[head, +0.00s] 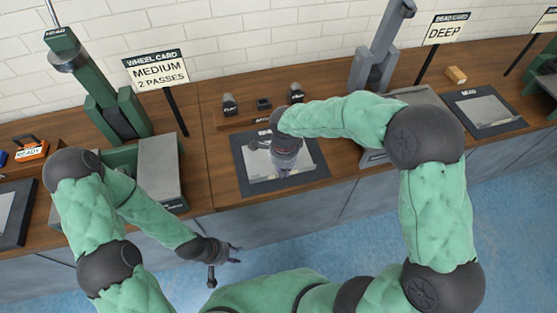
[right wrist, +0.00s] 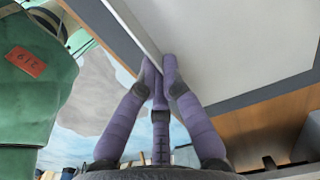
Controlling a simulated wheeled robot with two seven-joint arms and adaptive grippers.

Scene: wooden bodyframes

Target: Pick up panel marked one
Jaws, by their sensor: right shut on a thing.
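A light grey flat panel (head: 308,160) lies on a dark-bordered mat (head: 240,165) at the middle of the bench; no mark on it is readable. My right gripper (head: 284,170) reaches down over it from above and hides part of it. In the right wrist view its purple fingers (right wrist: 162,66) are closed together at the edge of the pale panel (right wrist: 235,45). My left gripper (head: 226,262) hangs in front of the bench over the blue floor, empty, with its fingers spread.
A rack (head: 262,117) with small dark items stands behind the mat. A green press (head: 115,110) and a grey press (head: 375,65) flank it. Signs read "MEDIUM 2 PASSES" (head: 156,70) and "DEEP" (head: 446,30). Another mat (head: 485,110) lies at right.

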